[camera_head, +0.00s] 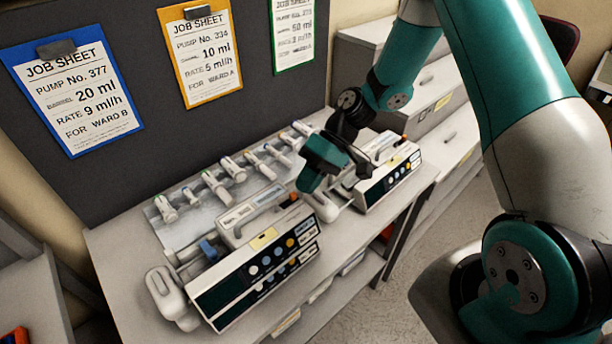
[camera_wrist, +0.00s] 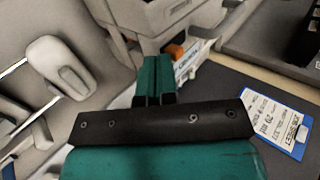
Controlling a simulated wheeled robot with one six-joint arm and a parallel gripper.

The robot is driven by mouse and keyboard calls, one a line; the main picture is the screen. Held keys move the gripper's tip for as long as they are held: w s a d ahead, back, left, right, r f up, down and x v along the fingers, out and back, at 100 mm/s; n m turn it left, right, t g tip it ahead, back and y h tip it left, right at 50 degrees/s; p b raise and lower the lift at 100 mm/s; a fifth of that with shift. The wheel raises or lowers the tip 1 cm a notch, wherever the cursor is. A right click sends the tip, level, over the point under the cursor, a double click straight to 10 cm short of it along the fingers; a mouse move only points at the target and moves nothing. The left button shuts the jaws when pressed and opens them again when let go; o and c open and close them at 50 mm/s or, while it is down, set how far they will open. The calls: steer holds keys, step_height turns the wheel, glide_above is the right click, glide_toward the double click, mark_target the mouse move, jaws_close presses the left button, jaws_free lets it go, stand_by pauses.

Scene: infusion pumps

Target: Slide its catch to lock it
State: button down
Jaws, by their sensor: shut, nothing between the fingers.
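My gripper (camera_head: 309,181) is shut and empty, with its tip pointing down by the right end of the front infusion pump unit (camera_head: 262,264). In the wrist view its teal fingers (camera_wrist: 155,72) are together. A small orange catch (camera_wrist: 176,51) on a pale pump body lies just beyond and right of the fingertips; I cannot tell whether they touch. The catch shows as a small reddish spot in the head view (camera_head: 293,197). A blue catch (camera_head: 208,248) is at the unit's left end. The catch's locked or unlocked position cannot be told.
A second pump (camera_head: 388,180) stands to the right, close to my gripper. Several syringes (camera_head: 220,189) lie on a pale mat behind the pumps. Job sheets hang on the dark board, including a blue-backed one (camera_head: 73,90). Grey drawers (camera_head: 446,143) stand at right.

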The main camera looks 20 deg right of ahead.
mark_target(294, 194)
steer(key=shift+s+a, duration=0.1)
steer(key=shift+a, duration=0.15)
steer(key=shift+s+a, duration=0.2)
steer(key=shift+a, duration=0.4)
steer(key=shift+s+a, duration=0.2)
steer(key=shift+a, duration=0.4)
steer(key=d+f+b+v, duration=0.1)
steer(key=v, duration=0.5)
steer(key=f+b+v, duration=0.1)
steer(key=v, duration=0.6)
steer(key=shift+w+d, duration=0.3)
steer(key=shift+d, duration=0.1)
